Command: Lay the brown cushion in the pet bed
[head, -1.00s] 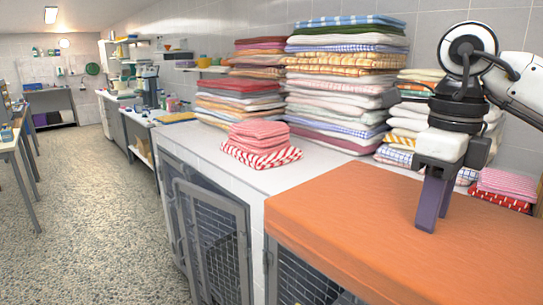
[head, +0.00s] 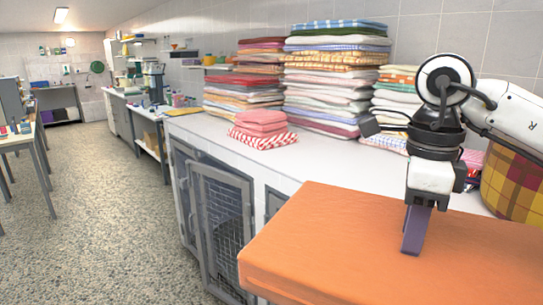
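The brown cushion (head: 345,235), a large flat orange-brown slab, fills the lower right of the head view. Its near and right parts run out of the frame. My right gripper (head: 412,238) points down at it, with a purple finger against its upper face. The cushion keeps its place under the gripper as the two move, so the gripper appears shut on it. The other finger is hidden. A rounded red-and-yellow plaid thing (head: 515,188) shows at the right edge, partly behind my arm; I cannot tell whether it is the pet bed. My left gripper is out of view.
A white counter (head: 330,165) over wire-door kennels (head: 220,225) runs along the wall. Tall stacks of folded towels (head: 330,80) stand at its back, with a small pink pile (head: 262,128) in front. Open speckled floor (head: 110,210) lies left, with a table (head: 20,140) beyond.

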